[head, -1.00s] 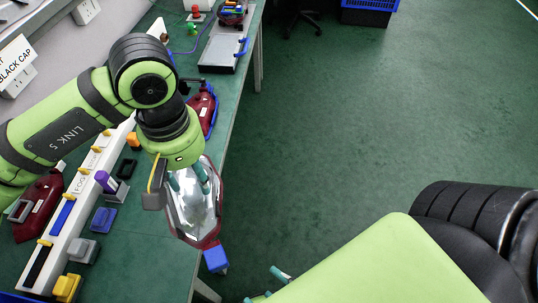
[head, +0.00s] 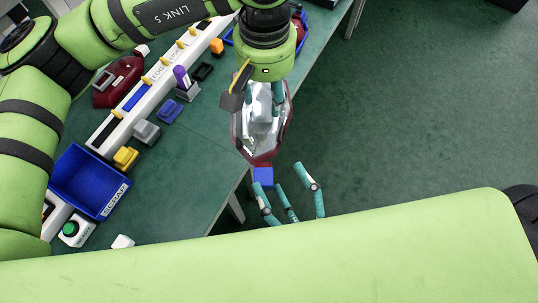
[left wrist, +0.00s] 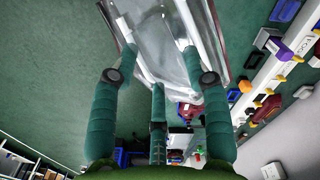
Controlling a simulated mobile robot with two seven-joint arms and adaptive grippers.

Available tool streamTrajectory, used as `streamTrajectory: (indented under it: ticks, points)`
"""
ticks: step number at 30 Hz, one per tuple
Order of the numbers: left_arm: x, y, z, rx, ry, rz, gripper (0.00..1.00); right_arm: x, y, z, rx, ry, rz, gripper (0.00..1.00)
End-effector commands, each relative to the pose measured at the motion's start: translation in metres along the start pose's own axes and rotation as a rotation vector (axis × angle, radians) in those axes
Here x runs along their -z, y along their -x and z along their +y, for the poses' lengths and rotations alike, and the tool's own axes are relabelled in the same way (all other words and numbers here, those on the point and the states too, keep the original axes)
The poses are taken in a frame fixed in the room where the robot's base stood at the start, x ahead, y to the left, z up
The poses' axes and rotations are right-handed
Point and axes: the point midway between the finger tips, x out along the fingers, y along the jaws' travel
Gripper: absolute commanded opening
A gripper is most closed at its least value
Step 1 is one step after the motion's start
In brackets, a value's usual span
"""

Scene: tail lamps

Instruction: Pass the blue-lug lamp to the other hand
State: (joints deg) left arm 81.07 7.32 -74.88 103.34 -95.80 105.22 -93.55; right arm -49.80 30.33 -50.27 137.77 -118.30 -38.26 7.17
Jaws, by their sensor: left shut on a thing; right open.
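The blue-lug lamp is a clear, silvery shell with a dark red rim (head: 262,130); its blue lug (head: 263,177) points toward the bottom of the head view. My left gripper (head: 264,98) is shut on the lamp's far end and holds it in the air by the table's right edge. In the left wrist view the shell (left wrist: 160,40) lies between the teal fingers (left wrist: 155,65); the blue lug is out of sight there. My right gripper (head: 282,178) is open and empty, its fingers pointing up just below and right of the lug, apparently apart from it.
The green table (head: 190,150) carries a white rack (head: 140,95), a red lamp (head: 118,80), a purple-topped item (head: 183,78), several coloured blocks and a blue scrap bin (head: 90,182). Green floor (head: 420,110) to the right is clear.

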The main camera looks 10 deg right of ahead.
Motion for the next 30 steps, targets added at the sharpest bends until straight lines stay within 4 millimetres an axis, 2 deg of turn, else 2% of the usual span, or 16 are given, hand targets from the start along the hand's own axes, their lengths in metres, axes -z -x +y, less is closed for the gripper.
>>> streamTrajectory:
  ticks: [3,9,15,22,23,24,27,29,30]
  points:
    - [0.000,0.001,0.000,-0.001,0.000,0.001,0.00,-0.001,-0.023,0.001,-0.003,-0.003,-0.005,0.72]
    - [0.000,0.001,0.000,-0.001,0.000,0.001,0.00,0.000,-0.046,-0.001,0.002,0.000,-0.003,0.72]
    - [0.000,0.001,0.000,-0.001,0.000,0.001,0.00,0.000,-0.054,-0.001,0.002,0.000,0.000,0.72]
    - [0.000,0.001,0.000,-0.001,0.000,0.001,0.00,0.000,-0.054,-0.001,0.002,0.000,0.001,0.72]
    - [0.000,0.001,0.000,-0.001,0.000,0.001,0.00,0.000,-0.054,-0.001,0.002,0.000,0.001,0.60]
    - [0.000,0.001,0.000,-0.001,0.000,0.001,0.00,0.000,-0.054,-0.001,0.002,0.000,0.001,0.44]
    - [0.000,0.001,0.001,-0.003,-0.001,0.000,0.00,0.001,-0.054,-0.001,0.003,0.000,0.002,0.09]
    - [-0.001,0.001,0.001,-0.004,-0.001,-0.001,0.00,0.001,-0.054,-0.001,0.003,0.000,0.003,0.08]
    - [-0.001,0.001,0.002,-0.005,-0.002,-0.001,0.51,0.001,-0.054,0.000,0.001,0.001,0.003,0.08]
